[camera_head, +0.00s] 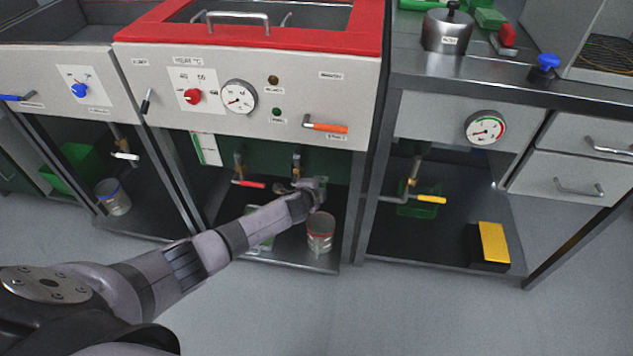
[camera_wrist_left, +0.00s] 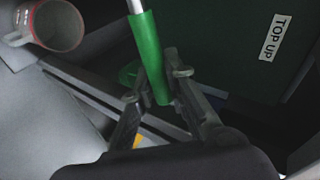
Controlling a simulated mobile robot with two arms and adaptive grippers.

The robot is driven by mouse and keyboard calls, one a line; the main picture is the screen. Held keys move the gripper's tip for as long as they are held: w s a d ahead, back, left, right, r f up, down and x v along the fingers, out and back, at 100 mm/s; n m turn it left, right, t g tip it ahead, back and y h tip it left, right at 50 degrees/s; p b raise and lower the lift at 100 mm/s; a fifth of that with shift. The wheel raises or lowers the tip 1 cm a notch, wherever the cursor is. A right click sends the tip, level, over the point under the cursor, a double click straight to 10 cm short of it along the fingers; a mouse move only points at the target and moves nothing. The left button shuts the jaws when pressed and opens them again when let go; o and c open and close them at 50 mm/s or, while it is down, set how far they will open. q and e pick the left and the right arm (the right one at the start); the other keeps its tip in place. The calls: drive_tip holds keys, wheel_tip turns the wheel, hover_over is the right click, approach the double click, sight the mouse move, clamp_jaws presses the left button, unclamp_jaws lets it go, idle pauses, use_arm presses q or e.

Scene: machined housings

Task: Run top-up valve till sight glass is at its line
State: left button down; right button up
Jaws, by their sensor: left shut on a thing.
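The top-up valve has a green lever handle (camera_wrist_left: 151,58) in the left wrist view, near a white "TOP UP" label (camera_wrist_left: 276,38). My left gripper (camera_wrist_left: 160,86) is shut on the handle's end, a finger on each side. In the head view my left gripper (camera_head: 316,186) reaches under the red-topped unit, by the brass valve body (camera_head: 297,168); the green handle is hidden there. A white strip with a green band (camera_head: 207,149), probably the sight glass, hangs under the panel's left side; its level is too small to read. My right gripper is not in view.
A red-handled valve (camera_head: 249,184) sits left of my gripper. A grey-and-red can (camera_head: 320,232) stands on the lower shelf just below it. An orange lever (camera_head: 326,127) and a dial gauge (camera_head: 239,97) are on the panel above. Cabinet posts flank the opening.

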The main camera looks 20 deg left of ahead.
use_arm(q)
drive_tip(key=shift+d+f+m+y, duration=0.1)
drive_tip(key=shift+f+m+y, duration=0.35)
drive_tip(key=shift+f, duration=0.2)
drive_tip(key=shift+f+y, duration=0.15)
drive_tip(key=shift+y, duration=0.1)
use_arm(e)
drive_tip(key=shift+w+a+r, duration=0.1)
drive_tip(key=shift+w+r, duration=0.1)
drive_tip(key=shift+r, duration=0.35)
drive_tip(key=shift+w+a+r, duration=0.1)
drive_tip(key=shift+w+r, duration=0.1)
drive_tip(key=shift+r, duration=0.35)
use_arm(q)
drive_tip(key=shift+s, duration=0.1)
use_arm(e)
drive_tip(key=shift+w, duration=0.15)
use_arm(q)
drive_tip(key=c, duration=1.6)
unclamp_jaws()
drive_tip(key=shift+o, duration=0.2)
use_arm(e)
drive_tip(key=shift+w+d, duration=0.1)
